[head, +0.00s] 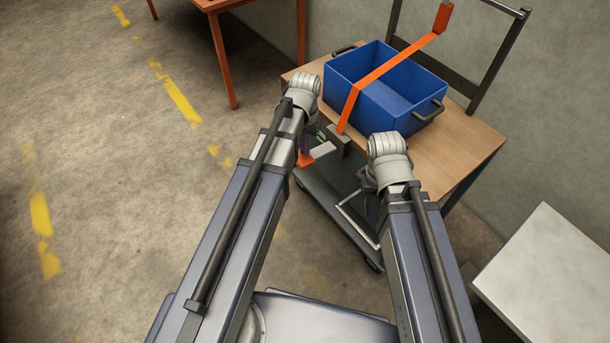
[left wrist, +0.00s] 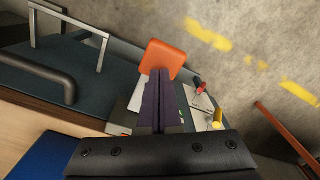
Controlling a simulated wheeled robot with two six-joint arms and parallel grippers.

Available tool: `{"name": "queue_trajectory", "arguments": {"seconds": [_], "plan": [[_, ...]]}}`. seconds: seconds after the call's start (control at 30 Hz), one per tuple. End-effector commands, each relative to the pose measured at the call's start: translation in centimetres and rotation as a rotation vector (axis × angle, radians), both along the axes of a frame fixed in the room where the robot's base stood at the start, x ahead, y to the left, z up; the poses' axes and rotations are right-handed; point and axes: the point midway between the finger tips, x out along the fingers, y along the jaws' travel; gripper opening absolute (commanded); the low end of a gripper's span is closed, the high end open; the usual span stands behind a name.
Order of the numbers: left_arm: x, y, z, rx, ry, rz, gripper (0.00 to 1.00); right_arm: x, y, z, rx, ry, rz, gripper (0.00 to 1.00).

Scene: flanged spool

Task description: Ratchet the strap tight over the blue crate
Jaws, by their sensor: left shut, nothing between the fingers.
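The blue crate (head: 408,112) stands on a wooden-topped cart, and its edge shows in the left wrist view (left wrist: 42,160). The orange strap (head: 385,70) runs across the crate's open top and down its near side to the ratchet (head: 338,138) at the cart's near edge. An orange grip (head: 305,160) is beside the ratchet; in the left wrist view an orange block (left wrist: 163,58) lies just beyond my fingertips. My left gripper (left wrist: 160,75) is shut and empty; I cannot tell whether it touches the block. My right gripper (head: 371,190) is mostly hidden behind its wrist.
The wooden cart top (head: 455,150) has a dark frame (head: 505,60) behind it and a lower shelf (head: 335,215). A red-handled tool (left wrist: 201,88) and a yellow-ended one (left wrist: 217,118) lie below my left fingers. A pale table (head: 560,280) stands at right; floor at left is clear.

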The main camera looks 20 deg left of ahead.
Motion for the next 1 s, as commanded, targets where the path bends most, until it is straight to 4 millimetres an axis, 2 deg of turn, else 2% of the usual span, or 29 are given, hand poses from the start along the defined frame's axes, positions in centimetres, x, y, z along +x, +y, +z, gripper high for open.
{"name": "queue_trajectory", "arguments": {"seconds": [0.27, 0.8, 1.0], "plan": [[0.0, 0.0, 0.2, 0.0, 0.0, 0.0, 0.0, 0.0, 0.0, 0.2, 0.0, 0.0, 0.0, 0.37], [0.0, 0.0, 5.0, 0.0, 0.0, 0.0, 0.0, 0.0, 0.0, 5.0, 0.0, 0.0, 0.0, 0.37], [0.0, 0.0, 5.0, 0.0, 0.0, 0.0, 0.0, 0.0, 0.0, 5.0, 0.0, 0.0, 0.0, 0.37]]}}
